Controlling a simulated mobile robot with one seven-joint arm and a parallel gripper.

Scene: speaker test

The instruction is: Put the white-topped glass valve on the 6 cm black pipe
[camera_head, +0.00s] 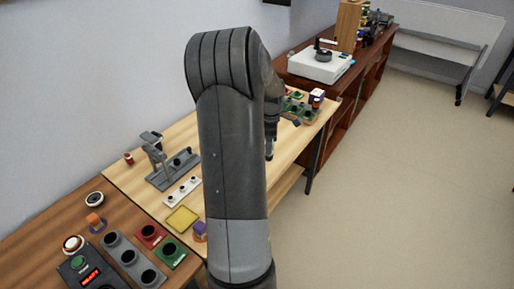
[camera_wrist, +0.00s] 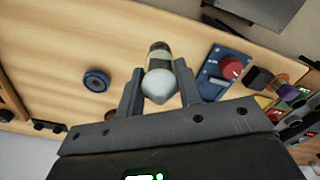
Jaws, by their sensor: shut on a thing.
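My gripper (camera_wrist: 158,74) is shut on a pale, rounded piece with a darker band and brown end, seemingly the white-topped glass valve (camera_wrist: 160,86), in the wrist view. It sits between the two fingers, above the light wooden table. In the head view my arm hides most of my gripper (camera_head: 270,153), and the valve cannot be made out there. Short black pipes stand in a grey holder (camera_head: 128,257), a red block (camera_head: 139,243) and a green block (camera_head: 163,262) at the lower left. I cannot tell which pipe is 6 cm.
A grey stand (camera_head: 160,182), white strip (camera_head: 174,201) and yellow plate (camera_head: 183,219) are on the light table left of my arm. The wrist view shows a blue ring (camera_wrist: 87,87) and a blue board with a red knob (camera_wrist: 213,82).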

